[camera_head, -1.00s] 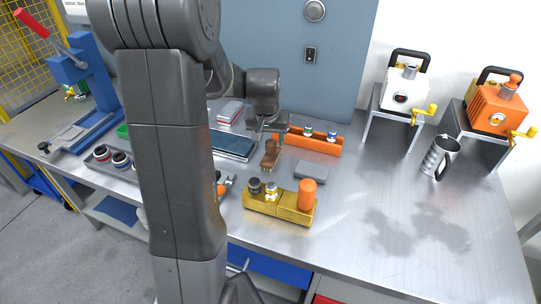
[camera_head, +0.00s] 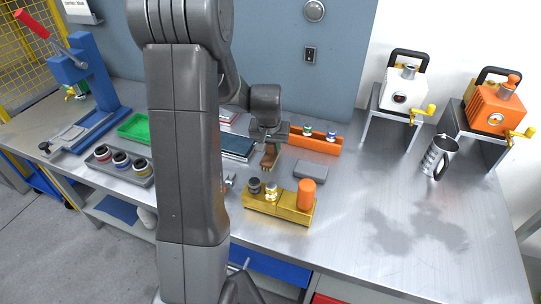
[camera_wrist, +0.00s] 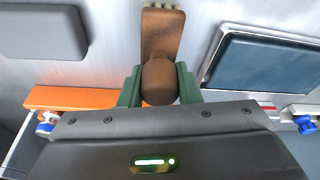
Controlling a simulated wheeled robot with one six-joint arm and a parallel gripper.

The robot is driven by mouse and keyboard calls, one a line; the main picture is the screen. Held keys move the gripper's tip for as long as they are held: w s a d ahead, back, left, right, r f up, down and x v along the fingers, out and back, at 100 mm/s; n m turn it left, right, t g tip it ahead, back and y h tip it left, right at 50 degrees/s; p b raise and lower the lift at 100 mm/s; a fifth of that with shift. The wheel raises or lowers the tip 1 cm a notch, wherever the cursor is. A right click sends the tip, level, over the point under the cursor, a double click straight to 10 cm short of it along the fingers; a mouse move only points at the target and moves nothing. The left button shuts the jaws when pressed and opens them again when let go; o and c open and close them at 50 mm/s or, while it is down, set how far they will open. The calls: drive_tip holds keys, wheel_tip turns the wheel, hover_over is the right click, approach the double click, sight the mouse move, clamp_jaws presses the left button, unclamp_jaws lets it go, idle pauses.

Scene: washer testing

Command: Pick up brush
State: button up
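The brush (camera_head: 269,157) is brown with a wooden look and stands on the metal bench. In the wrist view its round knob (camera_wrist: 160,82) sits between the green fingers of my gripper (camera_wrist: 160,88), with the flat brown body and pale bristle tufts beyond. One finger is on each side of the knob, very close to it. I cannot tell whether they press on it. In the head view my gripper (camera_head: 268,137) is right over the brush and hides its top. The brush appears still on the bench.
A grey box (camera_head: 310,171) lies right of the brush, and a dark blue tablet-like case (camera_head: 238,147) lies left. An orange holder (camera_head: 315,143) is behind. A yellow block (camera_head: 285,207) with an orange cylinder is in front.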

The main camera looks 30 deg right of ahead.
drive_tip(key=shift+r, duration=0.1)
wheel_tip(320, 180, up, 10)
drive_tip(key=shift+f, duration=0.1)
idle(0.4)
